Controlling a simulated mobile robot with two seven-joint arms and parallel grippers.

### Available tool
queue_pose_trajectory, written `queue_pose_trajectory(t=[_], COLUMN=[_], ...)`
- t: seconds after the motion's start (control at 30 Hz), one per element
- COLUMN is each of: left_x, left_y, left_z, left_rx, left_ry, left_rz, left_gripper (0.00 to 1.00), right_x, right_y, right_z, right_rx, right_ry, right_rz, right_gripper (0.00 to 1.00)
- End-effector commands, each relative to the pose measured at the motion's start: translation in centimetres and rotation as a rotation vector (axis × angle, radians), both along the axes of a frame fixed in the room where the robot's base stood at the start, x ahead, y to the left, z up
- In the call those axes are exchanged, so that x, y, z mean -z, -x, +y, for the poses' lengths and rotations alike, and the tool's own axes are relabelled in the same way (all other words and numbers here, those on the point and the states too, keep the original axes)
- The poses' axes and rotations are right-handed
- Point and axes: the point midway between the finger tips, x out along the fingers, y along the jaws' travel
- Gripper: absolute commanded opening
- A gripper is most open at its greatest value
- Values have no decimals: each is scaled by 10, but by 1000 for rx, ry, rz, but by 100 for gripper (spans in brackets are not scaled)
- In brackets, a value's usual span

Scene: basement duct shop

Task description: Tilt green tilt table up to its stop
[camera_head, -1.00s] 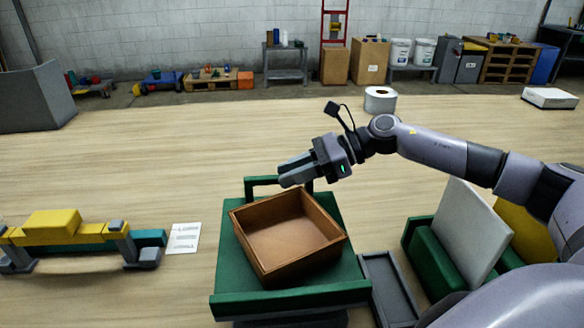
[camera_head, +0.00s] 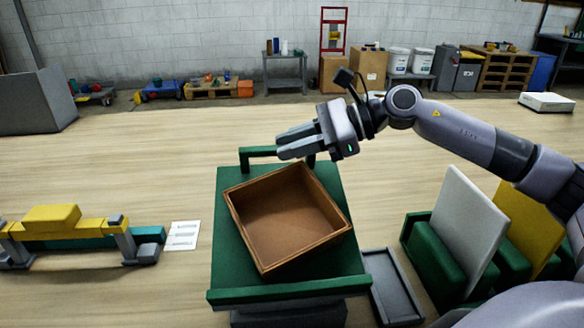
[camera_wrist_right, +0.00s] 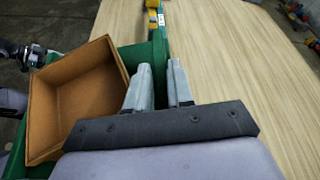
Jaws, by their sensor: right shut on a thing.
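The green tilt table (camera_head: 232,262) stands at the front middle in the head view. Its top slopes, with the far edge raised and the near lip (camera_head: 290,290) lower. A brown open box (camera_head: 285,225) sits turned at an angle on the top and looks empty. A green bar handle (camera_head: 246,160) stands at the far edge. My right gripper (camera_head: 283,146) is shut on this handle, its fingers pointing left across it. In the right wrist view the green handle (camera_wrist_right: 157,48) runs between the two fingers, with the box (camera_wrist_right: 78,95) to the left.
A yellow and grey fixture (camera_head: 55,228) and a white card (camera_head: 182,234) lie to the left. A dark tray (camera_head: 394,287) is close on the right, beside a green rack holding white (camera_head: 468,225) and yellow panels (camera_head: 530,228).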

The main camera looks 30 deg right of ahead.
Motion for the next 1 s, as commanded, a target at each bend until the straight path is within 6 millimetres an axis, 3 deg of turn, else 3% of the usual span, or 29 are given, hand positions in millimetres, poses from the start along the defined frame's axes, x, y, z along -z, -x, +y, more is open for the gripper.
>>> queue_pose_trajectory(t=[0.4, 0.43, 0.77, 1.0], left_x=[3, 3, 5, 19], left_y=[0, 0, 0, 0], left_z=[0, 0, 0, 0], left_rx=[0, 0, 0, 0], left_ry=[0, 0, 0, 0], left_rz=[1, 1, 1, 1], left_gripper=[61, 61, 61, 61], right_x=[-11, -11, -8, -16], right_y=[4, 4, 4, 20], right_z=[2, 2, 0, -24], right_rx=[-4, -4, 0, 2], right_ry=[14, 14, 16, 19], right_rz=[-39, -39, -35, -36], right_gripper=[0, 28, 28, 28])
